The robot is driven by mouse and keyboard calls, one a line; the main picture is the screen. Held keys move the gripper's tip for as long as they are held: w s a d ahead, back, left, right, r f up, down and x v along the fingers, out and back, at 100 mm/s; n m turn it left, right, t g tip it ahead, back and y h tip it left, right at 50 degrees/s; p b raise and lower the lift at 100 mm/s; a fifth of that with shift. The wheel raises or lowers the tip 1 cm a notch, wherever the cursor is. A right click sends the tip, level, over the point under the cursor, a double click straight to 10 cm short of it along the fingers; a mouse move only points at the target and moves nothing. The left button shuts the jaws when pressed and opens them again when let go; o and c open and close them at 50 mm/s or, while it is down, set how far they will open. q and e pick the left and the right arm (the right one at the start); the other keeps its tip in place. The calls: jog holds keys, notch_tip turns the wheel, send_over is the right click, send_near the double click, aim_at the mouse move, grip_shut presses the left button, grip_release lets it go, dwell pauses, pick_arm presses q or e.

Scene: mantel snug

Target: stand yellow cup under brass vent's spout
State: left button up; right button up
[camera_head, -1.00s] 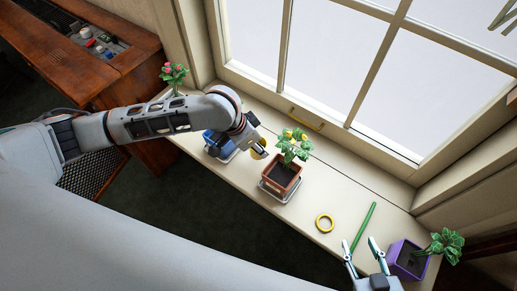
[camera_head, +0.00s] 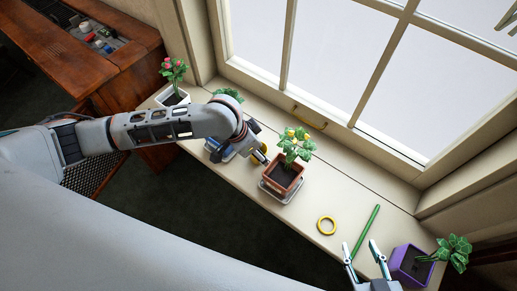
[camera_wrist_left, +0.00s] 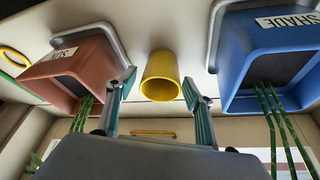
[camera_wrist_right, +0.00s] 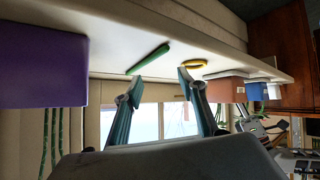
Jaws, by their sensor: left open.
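The yellow cup (camera_wrist_left: 160,78) stands on the pale window sill between the terracotta pot and the blue pot. In the head view only a bit of the cup (camera_head: 264,147) shows beside my left gripper (camera_head: 261,157). In the left wrist view my left gripper (camera_wrist_left: 158,86) is open, its fingertips on either side of the cup with a gap at each side. My right gripper (camera_head: 361,247) is open and empty near the sill's right end; it also shows in the right wrist view (camera_wrist_right: 158,82). I cannot make out a brass vent with a spout.
A terracotta pot (camera_head: 282,177) and a blue pot (camera_head: 217,145) flank the cup closely. A yellow ring (camera_head: 326,225), a green stick (camera_head: 365,231) and a purple pot (camera_head: 409,264) are to the right. A brass-coloured handle (camera_head: 308,118) is on the window frame.

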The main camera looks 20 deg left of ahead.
pick_arm(q)
jog(key=shift+r, duration=0.1)
jog(key=v, duration=0.1)
jog(key=p+v, duration=0.1)
jog(key=v, duration=0.1)
jog(key=p+v, duration=0.1)
jog(key=shift+w+r, duration=0.35)
pick_arm(e)
jog(key=w+r, duration=0.1)
jog(key=r, duration=0.2)
jog(key=shift+w+d+t, duration=0.1)
jog(key=shift+w+t, duration=0.2)
jog(key=shift+w, duration=0.05)
jog(key=shift+s+d+f+p, duration=0.3)
jog(key=shift+s+f+p, duration=0.15)
jog(key=shift+s+f, duration=0.4)
jog(key=shift+s+d+f+h+p, duration=0.1)
jog(key=shift+s+d+h+p, duration=0.25)
jog(key=shift+p, duration=0.9)
pick_arm(q)
jog(key=s+v, duration=0.1)
jog(key=v, duration=0.6)
jog(key=shift+r, duration=0.15)
pick_arm(e)
jog(key=shift+s+f+g, duration=0.1)
jog(key=shift+f+g, duration=0.05)
jog(key=shift+g, duration=0.25)
